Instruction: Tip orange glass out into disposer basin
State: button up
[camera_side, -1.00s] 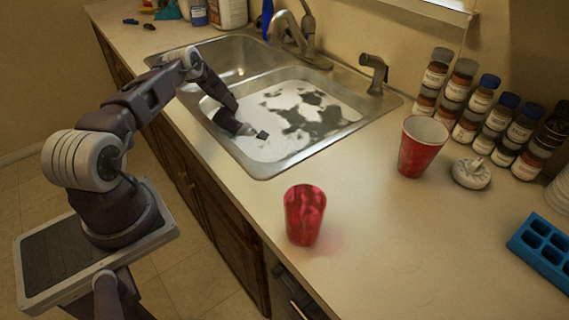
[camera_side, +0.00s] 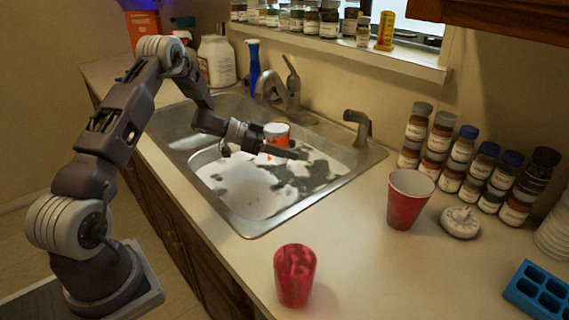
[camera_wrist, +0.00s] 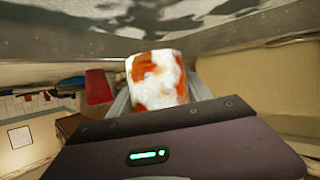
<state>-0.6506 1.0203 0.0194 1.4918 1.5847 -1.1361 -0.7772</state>
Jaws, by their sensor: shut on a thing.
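The orange glass (camera_side: 277,139) shows in the side view with a pale top, above the right-hand sink basin (camera_side: 222,203). It looks close to upright; its contents cannot be made out. My gripper (camera_side: 284,152) is shut on it, with a dark finger across its near side. In the wrist view the orange-and-white patterned glass (camera_wrist: 158,80) stands between the fingers, with the basin surface along the top of the picture. The right-hand basin has a patchy white and dark floor. I cannot tell which basin has the disposer.
A red translucent glass (camera_side: 295,277) stands on the front counter. A red cup (camera_side: 408,200), a white lumpy item (camera_side: 460,222), several spice jars (camera_side: 488,172) and a blue tray (camera_side: 540,292) are at right. The faucet (camera_side: 277,86) and sprayer (camera_side: 357,127) rise behind the sink.

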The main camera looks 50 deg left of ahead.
jog(key=shift+s+d+r+n+h, duration=0.2)
jog(key=shift+d+r+n+h, duration=0.25)
jog(key=shift+d+n+h, duration=0.35)
jog(key=shift+s+d+r+n+t+h, duration=0.1)
jog(key=shift+d+r+n+t+h, duration=0.1)
jog(key=shift+n+h, duration=0.25)
jog(key=shift+d+r+n+t+h, duration=0.15)
jog(key=shift+n+t+h, duration=0.1)
jog(key=shift+n, duration=0.4)
jog(key=shift+a+r+n+t+h, duration=0.2)
jog(key=shift+n+t, duration=1)
jog(key=shift+n, duration=1.25)
jog(key=shift+a+r+n+t+h, duration=0.25)
jog(key=shift+n+t, duration=1)
jog(key=shift+n, duration=1.25)
jog(key=shift+a+r+n+t+h, duration=0.25)
jog(key=shift+n+t, duration=0.95)
jog(key=shift+n, duration=1.25)
jog(key=shift+f, duration=0.2)
jog(key=shift+w, duration=0.2)
